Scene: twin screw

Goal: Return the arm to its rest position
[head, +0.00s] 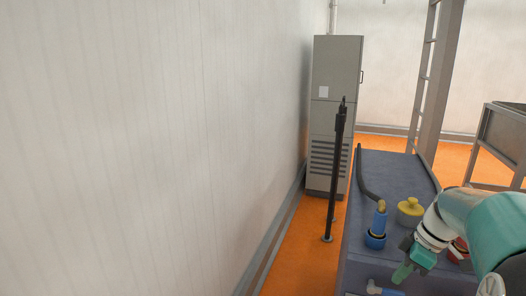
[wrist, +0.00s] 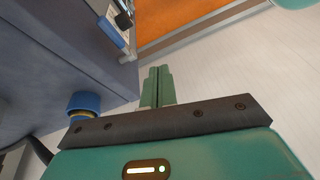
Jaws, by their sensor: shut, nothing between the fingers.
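My gripper (head: 403,271) hangs at the end of my teal and white arm, over the near part of the blue-grey bench (head: 385,163) in the head view. In the wrist view the two green fingers of my gripper (wrist: 158,78) lie together with nothing between them. They point toward the pale wall and touch nothing that I can see.
On the bench stand a blue fitting (head: 376,236) with a brass top and dark hose, a yellow knob (head: 410,207), and a red part (head: 458,249) partly hidden by my arm. A black post (head: 337,170) and a grey cabinet (head: 336,110) stand beyond. Orange floor runs along the left wall.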

